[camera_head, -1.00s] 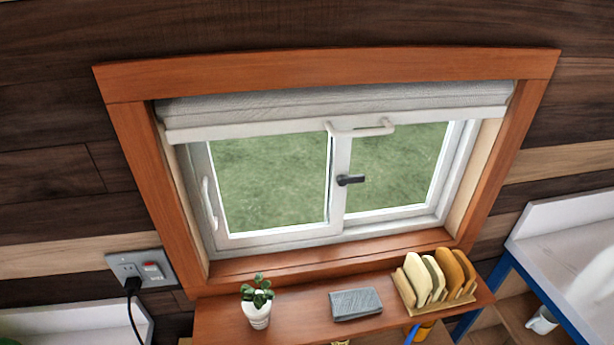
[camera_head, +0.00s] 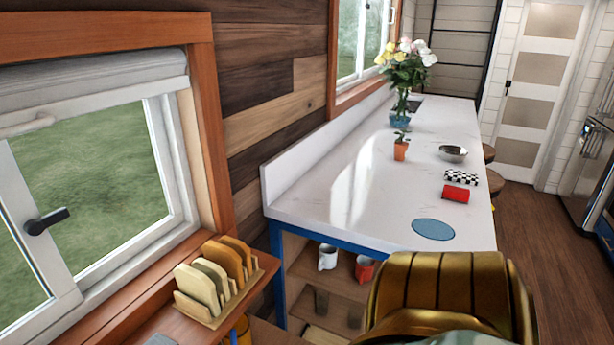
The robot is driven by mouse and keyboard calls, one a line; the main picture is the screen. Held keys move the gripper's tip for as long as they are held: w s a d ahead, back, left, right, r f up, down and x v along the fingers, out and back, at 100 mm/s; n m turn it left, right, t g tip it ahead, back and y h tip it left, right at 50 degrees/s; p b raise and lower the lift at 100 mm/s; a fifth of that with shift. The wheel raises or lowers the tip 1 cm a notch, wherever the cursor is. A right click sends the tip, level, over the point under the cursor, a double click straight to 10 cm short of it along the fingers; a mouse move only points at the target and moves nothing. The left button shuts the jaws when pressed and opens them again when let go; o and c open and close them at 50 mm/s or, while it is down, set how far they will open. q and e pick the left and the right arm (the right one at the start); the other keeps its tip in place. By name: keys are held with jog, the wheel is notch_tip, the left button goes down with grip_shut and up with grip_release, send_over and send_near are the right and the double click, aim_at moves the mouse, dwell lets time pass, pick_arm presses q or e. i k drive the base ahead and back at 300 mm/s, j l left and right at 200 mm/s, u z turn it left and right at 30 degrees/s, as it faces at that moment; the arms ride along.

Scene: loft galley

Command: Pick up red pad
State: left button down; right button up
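A small red block-like item (camera_head: 456,193), the only thing here that fits the red pad, lies on the white counter (camera_head: 350,205) near its right edge. It is small in view, and its exact shape is hard to tell. A black-and-white checkered item (camera_head: 461,177) lies just behind it. A flat blue round mat (camera_head: 433,229) lies nearer, at the counter's front end. Neither of my grippers is in view.
A potted plant (camera_head: 401,149), a metal bowl (camera_head: 453,153) and a flower vase (camera_head: 400,118) stand farther back on the counter. Mugs (camera_head: 327,257) sit on the shelf below. A board rack (camera_head: 215,300) stands at lower left. Wooden floor (camera_head: 540,240) is open at right.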

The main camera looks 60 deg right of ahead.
aim_at(459, 194)
jog(key=k+l+z, duration=0.15)
jog(key=k, duration=0.3)
jog(key=k+l+z, duration=0.1)
jog(key=k+l, duration=0.2)
jog(key=k, duration=0.15)
jog(key=z, duration=2.25)
